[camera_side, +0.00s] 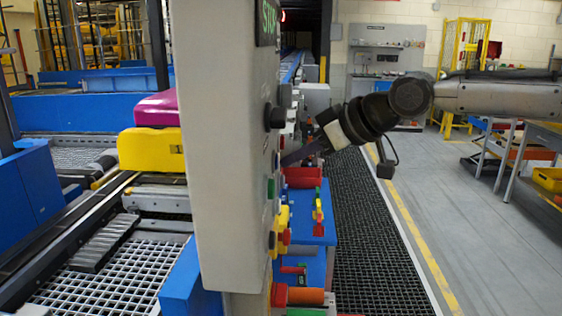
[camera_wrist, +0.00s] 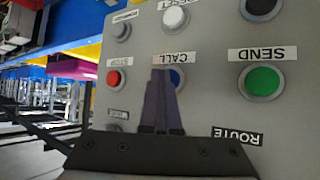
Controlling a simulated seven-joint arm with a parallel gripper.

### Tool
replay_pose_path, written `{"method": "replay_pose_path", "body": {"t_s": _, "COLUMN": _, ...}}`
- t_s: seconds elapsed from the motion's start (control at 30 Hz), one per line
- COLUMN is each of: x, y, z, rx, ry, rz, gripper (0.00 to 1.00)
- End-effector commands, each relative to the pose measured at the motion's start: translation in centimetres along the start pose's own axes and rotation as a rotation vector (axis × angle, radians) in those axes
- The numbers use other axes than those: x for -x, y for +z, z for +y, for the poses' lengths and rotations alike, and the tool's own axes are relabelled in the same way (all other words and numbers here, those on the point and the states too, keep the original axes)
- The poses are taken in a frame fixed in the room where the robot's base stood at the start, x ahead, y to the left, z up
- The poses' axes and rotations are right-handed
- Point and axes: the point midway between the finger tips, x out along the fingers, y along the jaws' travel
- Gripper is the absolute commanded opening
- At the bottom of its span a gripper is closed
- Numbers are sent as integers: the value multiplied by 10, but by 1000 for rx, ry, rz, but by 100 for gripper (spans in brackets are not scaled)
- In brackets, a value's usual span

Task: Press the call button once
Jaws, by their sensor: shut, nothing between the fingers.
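The call button (camera_wrist: 178,77) is a blue button in a grey ring on the panel, beside the upside-down CALL label (camera_wrist: 174,57) in the wrist view. My gripper (camera_wrist: 163,72) is shut and empty, and its dark fingers cover the left part of the button. In the side view my gripper (camera_side: 288,160) comes from the right, with its fingers pointing at the face of the grey control panel (camera_side: 215,150). The tips are close to the panel; I cannot tell whether they touch the button. The button cannot be made out in the side view.
Around the button are a green SEND button (camera_wrist: 262,81), a red STOP button (camera_wrist: 114,78), a white button (camera_wrist: 175,17) and a black one (camera_wrist: 262,5). A black knob (camera_side: 273,117) sticks out of the panel. Blue bench units (camera_side: 310,225) stand below my gripper.

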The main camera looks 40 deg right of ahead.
Motion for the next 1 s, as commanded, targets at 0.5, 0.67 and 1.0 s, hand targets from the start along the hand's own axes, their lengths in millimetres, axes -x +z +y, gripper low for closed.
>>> {"method": "replay_pose_path", "body": {"t_s": 0.5, "x": 12, "y": 9, "z": 9, "rx": 0, "ry": 0, "rz": 0, "gripper": 0}}
{"method": "replay_pose_path", "body": {"t_s": 0.67, "x": 12, "y": 9, "z": 9, "rx": 0, "ry": 0, "rz": 0, "gripper": 0}}
{"method": "replay_pose_path", "body": {"t_s": 1.0, "x": 30, "y": 22, "z": 22, "rx": -3, "ry": 2, "rz": 1, "gripper": 0}}
